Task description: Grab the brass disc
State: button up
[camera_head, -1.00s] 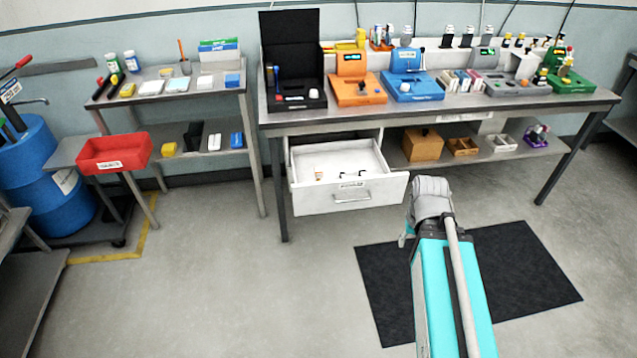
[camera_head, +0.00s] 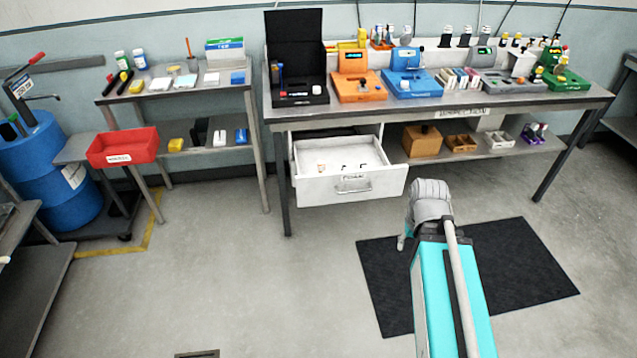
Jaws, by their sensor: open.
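I cannot make out a brass disc for certain. A small tan-brown item (camera_head: 320,168) lies inside the open white drawer (camera_head: 350,190) under the main bench, and it is too small to identify. A few tiny dark items (camera_head: 352,166) lie beside it in the drawer. My teal and grey arm rises from the bottom right, in front of the bench and right of the drawer. My gripper's fingers do not show; the arm's end hides them.
The main bench (camera_head: 445,108) carries a black open case (camera_head: 296,60), an orange station (camera_head: 358,80), a blue station (camera_head: 410,80) and bottles. A red bin (camera_head: 123,147) and blue drum (camera_head: 45,165) stand left. A dark mat (camera_head: 500,285) lies on open floor.

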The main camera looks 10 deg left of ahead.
aim_at(321, 166)
jog(key=k, duration=0.45)
jog(key=u, duration=0.35)
jog(key=i, duration=1.3)
jog(key=z, duration=0.35)
